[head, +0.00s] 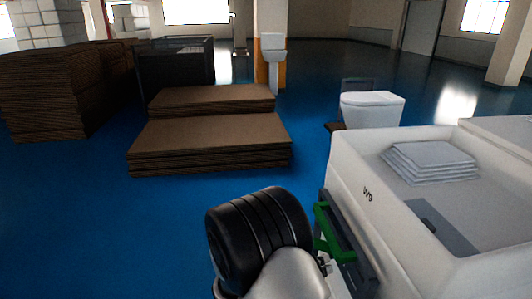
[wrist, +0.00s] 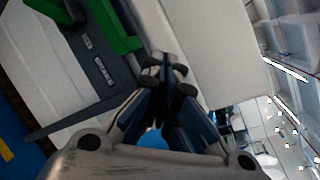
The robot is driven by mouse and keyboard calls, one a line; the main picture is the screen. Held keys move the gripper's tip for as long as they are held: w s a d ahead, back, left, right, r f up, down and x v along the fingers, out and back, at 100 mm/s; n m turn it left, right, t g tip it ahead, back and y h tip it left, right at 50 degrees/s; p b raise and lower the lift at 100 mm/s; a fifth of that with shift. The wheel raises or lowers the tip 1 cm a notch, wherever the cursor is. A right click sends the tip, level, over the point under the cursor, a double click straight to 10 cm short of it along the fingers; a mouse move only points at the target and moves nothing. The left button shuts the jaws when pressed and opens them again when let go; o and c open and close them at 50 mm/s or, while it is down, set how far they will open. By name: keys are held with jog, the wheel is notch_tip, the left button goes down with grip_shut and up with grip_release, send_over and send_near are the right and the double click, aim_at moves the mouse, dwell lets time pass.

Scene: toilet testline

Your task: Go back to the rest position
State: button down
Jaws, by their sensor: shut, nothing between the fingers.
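My gripper (wrist: 168,75) shows in the wrist view with its two dark fingers brought together at the tips and nothing between them. A dark panel (wrist: 88,62) with a green bracket (wrist: 122,42) lies beyond the fingers on the left. A white surface (wrist: 208,45) lies beyond them on the right. In the head view my arm is at the bottom centre and hides most of the gripper. The green bracket (head: 322,232) also shows there, just right of my arm, beside a white tub.
The white tub (head: 345,165) with stacked grey sheets (head: 432,160) stands close on the right. A white toilet (head: 370,107) is behind it. Brown board stacks (head: 210,135) and a dark crate (head: 175,65) stand further ahead. Blue floor (head: 90,230) is clear on the left.

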jog(key=s+d+r+m+g+y, duration=0.3)
jog(key=s+d+r+m+g, duration=0.15)
jog(key=s+m, duration=0.4)
jog(key=s+d+r+m+g+y, duration=0.3)
jog(key=s+r+m, duration=0.3)
jog(key=s+m, duration=0.3)
jog(key=s+a+r+m+t+y, duration=0.5)
jog(key=s+a+m+y, duration=0.2)
jog(key=m, duration=0.8)
jog(key=shift+s+a+y, duration=0.35)
jog(key=shift+s+y, duration=0.15)
jog(key=shift+y, duration=0.2)
jog(key=shift+d, duration=0.1)
